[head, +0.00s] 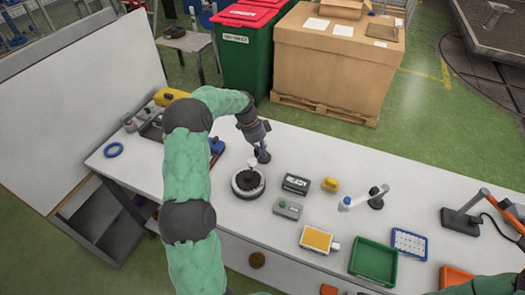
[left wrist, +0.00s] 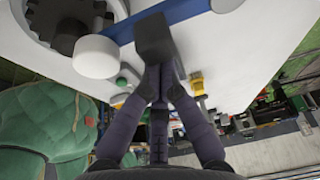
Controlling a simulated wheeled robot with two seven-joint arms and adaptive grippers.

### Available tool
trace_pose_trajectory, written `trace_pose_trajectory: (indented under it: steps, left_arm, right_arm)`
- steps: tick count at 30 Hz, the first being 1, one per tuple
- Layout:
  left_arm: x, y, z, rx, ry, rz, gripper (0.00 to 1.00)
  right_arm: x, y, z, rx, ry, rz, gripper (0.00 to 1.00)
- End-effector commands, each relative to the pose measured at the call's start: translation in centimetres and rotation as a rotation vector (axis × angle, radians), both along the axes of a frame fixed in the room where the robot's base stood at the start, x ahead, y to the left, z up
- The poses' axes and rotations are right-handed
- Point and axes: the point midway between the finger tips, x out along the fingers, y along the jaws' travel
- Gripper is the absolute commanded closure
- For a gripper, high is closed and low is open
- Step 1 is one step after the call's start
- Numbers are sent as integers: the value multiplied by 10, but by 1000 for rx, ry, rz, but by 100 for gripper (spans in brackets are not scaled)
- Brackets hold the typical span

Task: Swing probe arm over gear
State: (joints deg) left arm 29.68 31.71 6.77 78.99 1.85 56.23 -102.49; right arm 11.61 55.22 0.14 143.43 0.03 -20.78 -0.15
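The dark toothed gear (head: 249,179) sits on a round white-rimmed turntable on the white bench. It shows partly at the top left of the left wrist view (left wrist: 58,12). The probe arm is a blue bar (left wrist: 185,12) with a white round cap (left wrist: 97,56) at one end, close to the gear's rim; the cap also shows in the head view (head: 252,162). My left gripper (head: 261,152) is just behind the gear. In the left wrist view its fingers (left wrist: 157,80) close together on a dark block (left wrist: 156,38) at the bar. My right gripper is out of view.
A dark box reading READY (head: 296,184), a grey button box (head: 287,208) and a yellow item (head: 330,184) stand right of the gear. Further right are a small white-armed stand (head: 364,198), a green tray (head: 374,262) and a blue-edged tray (head: 409,243).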

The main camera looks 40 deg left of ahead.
Motion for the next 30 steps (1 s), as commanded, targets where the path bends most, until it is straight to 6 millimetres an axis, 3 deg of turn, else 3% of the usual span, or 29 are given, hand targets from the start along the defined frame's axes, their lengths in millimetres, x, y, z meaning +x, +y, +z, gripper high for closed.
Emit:
trace_pose_trajectory:
  steps: [9, 15, 21, 30]
  left_arm:
    - [19, -40, 5, 1, -4, 0, 100]
    - [14, -23, 48, 1, -4, 4, 100]
    - [11, -13, 78, 1, -1, 2, 100]
    - [9, -7, 95, 0, -1, 1, 100]
  right_arm:
    - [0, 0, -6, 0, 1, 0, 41]
    - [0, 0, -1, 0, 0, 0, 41]
    - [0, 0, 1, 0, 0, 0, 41]
    - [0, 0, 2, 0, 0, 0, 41]
